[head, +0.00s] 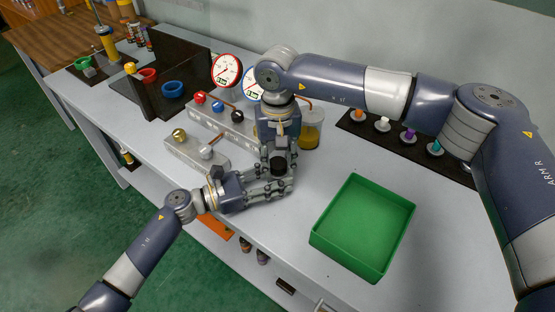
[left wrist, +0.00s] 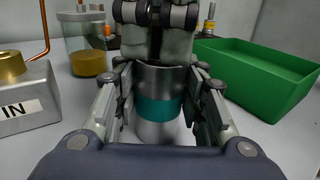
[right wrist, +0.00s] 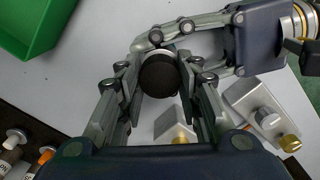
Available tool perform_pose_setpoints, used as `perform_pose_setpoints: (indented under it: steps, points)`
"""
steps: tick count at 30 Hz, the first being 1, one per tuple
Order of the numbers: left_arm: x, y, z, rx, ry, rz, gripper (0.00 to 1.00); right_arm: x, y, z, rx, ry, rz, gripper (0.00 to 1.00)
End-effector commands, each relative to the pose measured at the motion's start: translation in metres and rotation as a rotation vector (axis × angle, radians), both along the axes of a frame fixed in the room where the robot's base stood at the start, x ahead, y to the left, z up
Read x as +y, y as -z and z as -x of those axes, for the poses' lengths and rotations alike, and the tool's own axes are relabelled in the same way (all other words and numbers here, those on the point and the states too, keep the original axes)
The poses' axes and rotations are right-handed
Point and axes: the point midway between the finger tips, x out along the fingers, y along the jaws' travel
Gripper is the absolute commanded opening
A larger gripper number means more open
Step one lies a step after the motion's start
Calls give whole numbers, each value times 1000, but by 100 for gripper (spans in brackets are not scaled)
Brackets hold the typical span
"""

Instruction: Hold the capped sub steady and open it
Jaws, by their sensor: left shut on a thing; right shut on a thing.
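The capped sub is a grey metal cylinder with a teal band; in the left wrist view its body (left wrist: 158,110) stands upright on the bench between my left fingers. Its black round cap (right wrist: 159,75) shows from above in the right wrist view, and its dark top (head: 278,164) shows in the head view. My left gripper (head: 272,187) comes in from the side, shut on the sub's body. My right gripper (head: 282,152) points down from above, shut on the cap. The right fingers hide the upper end in the left wrist view.
An empty green tray (head: 365,225) stands to the right. A jar with amber contents (head: 311,130) is just behind my grippers. Grey valve blocks (head: 197,152) and dial gauges (head: 226,70) stand at the left and back. A dark rack (head: 458,166) holds several coloured pieces behind the tray.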

Motion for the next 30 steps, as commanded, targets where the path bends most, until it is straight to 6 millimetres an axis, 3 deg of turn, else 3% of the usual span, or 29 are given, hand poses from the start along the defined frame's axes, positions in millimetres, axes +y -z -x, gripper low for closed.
perform_pose_setpoints:
  steps: [18, 30]
  points:
    - [0, 1, 0, 2, 0, -1, 0, 0, -1, 0, 0, 2, 0, 4]
    - [0, 1, 0, 2, 0, -1, 0, 0, -13, 0, -1, 2, -1, 4]
